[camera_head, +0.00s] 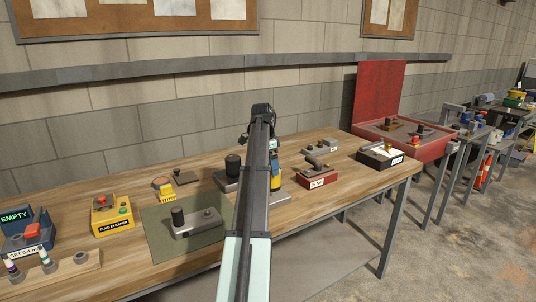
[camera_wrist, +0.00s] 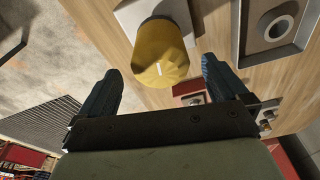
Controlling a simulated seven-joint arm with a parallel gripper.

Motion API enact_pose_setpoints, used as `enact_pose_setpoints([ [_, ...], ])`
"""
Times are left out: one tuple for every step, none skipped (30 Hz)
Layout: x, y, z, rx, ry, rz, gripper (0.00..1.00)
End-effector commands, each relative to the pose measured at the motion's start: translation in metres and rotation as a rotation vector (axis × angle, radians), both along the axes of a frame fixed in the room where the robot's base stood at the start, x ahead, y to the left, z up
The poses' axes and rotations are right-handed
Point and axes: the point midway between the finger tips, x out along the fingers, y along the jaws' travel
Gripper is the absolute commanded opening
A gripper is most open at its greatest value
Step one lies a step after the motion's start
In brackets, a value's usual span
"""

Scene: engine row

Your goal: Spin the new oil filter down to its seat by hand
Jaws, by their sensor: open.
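A yellow cylinder with a white mark on its end, which looks like the oil filter (camera_wrist: 160,58), stands on a pale grey block (camera_wrist: 133,14) in the wrist view. My gripper (camera_wrist: 159,68) is open, one dark finger on each side of the filter's near end, with a gap on both sides. I cannot tell how deep the fingers reach around it, nor whether its base is against the seat. In the head view, a yellow thing (camera_head: 276,181) shows just right of my arm, partly hidden by it; my gripper cannot be made out there.
A green mat (camera_head: 160,220) and yellow boxes are farther left.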

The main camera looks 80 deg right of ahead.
Motion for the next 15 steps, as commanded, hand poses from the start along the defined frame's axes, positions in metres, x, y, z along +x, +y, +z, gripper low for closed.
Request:
enact_pose_setpoints([
  [-0.002, 0.001, -0.009, 0.002, 0.000, 0.000, 1.00],
  [-0.002, 0.000, -0.014, 0.001, 0.000, 0.000, 1.00],
  [-0.003, -0.001, -0.020, 0.001, 0.001, 0.000, 1.00],
  [-0.004, -0.001, -0.025, 0.001, 0.001, 0.000, 1.00],
  [-0.004, -0.002, -0.029, 0.001, 0.001, 0.000, 1.00],
  [-0.005, -0.002, -0.035, 0.001, 0.000, -0.001, 1.00],
  [-0.005, -0.002, -0.038, 0.001, 0.000, -0.001, 1.00],
  [-0.006, -0.003, -0.042, 0.001, 0.000, -0.001, 1.00],
  [-0.006, -0.003, -0.047, 0.000, 0.000, -0.001, 1.00],
  [-0.007, -0.004, -0.050, 0.001, 0.000, -0.001, 1.00],
  [-0.007, -0.004, -0.053, 0.001, 0.000, -0.001, 1.00],
  [-0.008, -0.004, -0.056, 0.001, 0.000, -0.001, 1.00],
  [-0.008, -0.005, -0.058, 0.001, 0.000, -0.001, 1.00],
  [-0.008, -0.005, -0.060, 0.000, 0.000, -0.001, 1.00],
  [-0.008, -0.005, -0.062, 0.000, 0.000, -0.001, 1.00],
])
